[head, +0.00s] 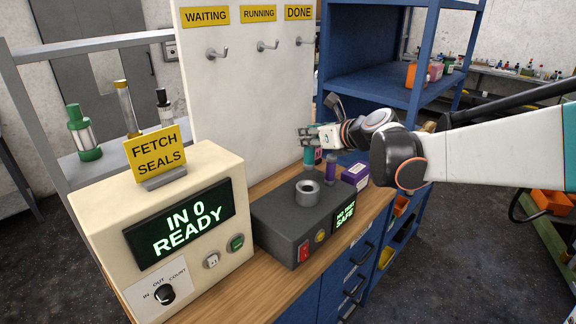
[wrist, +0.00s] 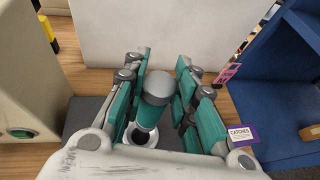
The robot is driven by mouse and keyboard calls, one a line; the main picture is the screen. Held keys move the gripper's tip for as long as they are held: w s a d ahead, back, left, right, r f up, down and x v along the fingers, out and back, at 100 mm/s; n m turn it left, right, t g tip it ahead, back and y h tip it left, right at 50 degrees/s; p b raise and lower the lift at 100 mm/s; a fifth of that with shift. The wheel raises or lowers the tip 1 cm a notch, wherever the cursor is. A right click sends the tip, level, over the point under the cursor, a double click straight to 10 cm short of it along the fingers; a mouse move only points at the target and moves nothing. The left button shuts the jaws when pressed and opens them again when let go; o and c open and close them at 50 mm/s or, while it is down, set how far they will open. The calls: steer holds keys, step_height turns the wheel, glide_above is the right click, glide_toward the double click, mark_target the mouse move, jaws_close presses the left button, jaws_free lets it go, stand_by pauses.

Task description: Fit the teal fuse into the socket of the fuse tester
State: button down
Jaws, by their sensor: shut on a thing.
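The teal fuse (head: 308,157) is upright between the fingers of my gripper (head: 310,137). In the wrist view the fuse (wrist: 150,116) shows a grey cap and a teal body, with the gripper's teal-padded fingers (wrist: 160,92) on both sides. The fuse tester (head: 290,222) is a dark grey box with a round grey socket (head: 307,191) on top. The socket's dark hole also shows in the wrist view (wrist: 140,137), just below the fuse. The fuse's lower end appears above the socket rim, apart from it in the head view. The exact alignment is unclear.
A purple cylinder (head: 331,169) and a purple-and-white box (head: 355,176) stand behind the tester. The cream counter box (head: 165,225) stands left, its display reading IN 0 READY. A white hook board (head: 250,90) rises behind, and a blue shelf (head: 375,88) stands right.

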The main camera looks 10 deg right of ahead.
step_height(320, 180, down, 11)
steer(key=b, duration=0.3)
steer(key=shift+f+b, duration=0.2)
steer(key=shift+b, duration=0.15)
steer(key=c, duration=1.3)
jaws_free()
steer(key=shift+r, duration=0.15)
